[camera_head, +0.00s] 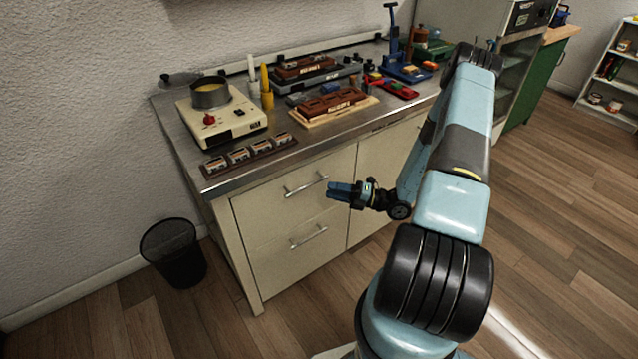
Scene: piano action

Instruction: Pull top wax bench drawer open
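The wax bench (222,184) has a metal top and a cream front with two drawers on its left side. The top drawer (262,208) looks closed, flush with the front. Its silver bar handle (306,186) is in plain view. My gripper (330,191) has blue fingers pointing left, in front of the bench just right of the top handle. It appears apart from the handle and holds nothing that I can see. The fingers look close together, but whether they are open or shut is unclear.
The lower drawer's handle (308,237) is below. A cream door (378,180) is right of the drawers, partly behind my arm. A black wire bin (174,253) stands left of the bench. A wax heater with a pot (210,93) and several tools crowd the top.

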